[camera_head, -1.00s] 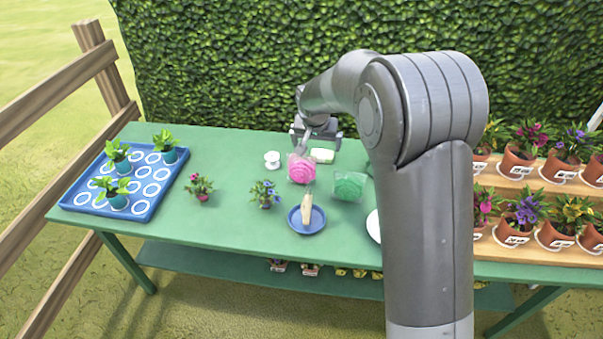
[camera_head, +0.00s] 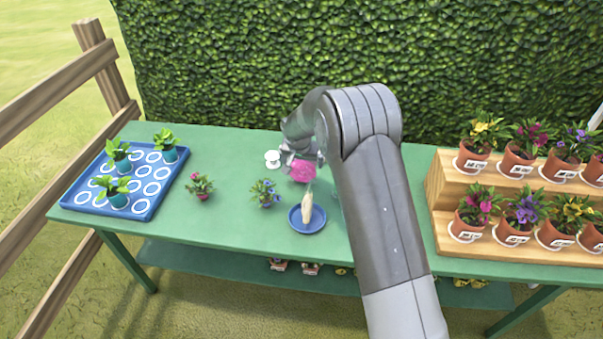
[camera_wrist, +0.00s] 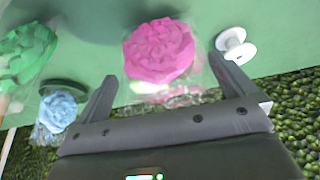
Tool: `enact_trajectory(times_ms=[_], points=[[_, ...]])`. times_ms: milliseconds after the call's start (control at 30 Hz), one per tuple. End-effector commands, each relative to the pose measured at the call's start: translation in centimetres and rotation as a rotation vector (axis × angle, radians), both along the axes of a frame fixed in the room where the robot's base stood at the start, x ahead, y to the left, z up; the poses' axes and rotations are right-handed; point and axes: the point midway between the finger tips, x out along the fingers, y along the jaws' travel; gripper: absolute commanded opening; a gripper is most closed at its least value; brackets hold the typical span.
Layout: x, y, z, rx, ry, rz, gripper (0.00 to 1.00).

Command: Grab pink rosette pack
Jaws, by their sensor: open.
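The pink rosette pack (camera_head: 302,171) is a round pink rosette in a clear wrapper on the green table (camera_head: 235,225). In the wrist view the pink rosette pack (camera_wrist: 158,50) shows just beyond and between the fingertips. Whether a finger touches the wrapper I cannot tell.
A white spool (camera_wrist: 236,46) lies close to one finger. A green rosette pack (camera_wrist: 25,52) and a light-blue rosette (camera_wrist: 58,112) are on the other side. A blue dish (camera_head: 307,219) with a wooden-handled tool stands in front. A blue tray (camera_head: 150,205) is at left.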

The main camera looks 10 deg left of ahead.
Motion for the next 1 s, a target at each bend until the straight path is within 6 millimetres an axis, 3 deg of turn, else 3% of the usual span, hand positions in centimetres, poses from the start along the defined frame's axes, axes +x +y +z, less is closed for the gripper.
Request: enact_trajectory(times_ms=[233, 567, 1000], points=[[1.1, 0.2, -3.1, -0.001, 0.002, 0.001, 1.0], [1.4, 0.3, -3.5, 0.0, 0.001, 0.001, 0.99], [1.3, 0.2, -3.5, 0.0, 0.001, 0.001, 0.63]])
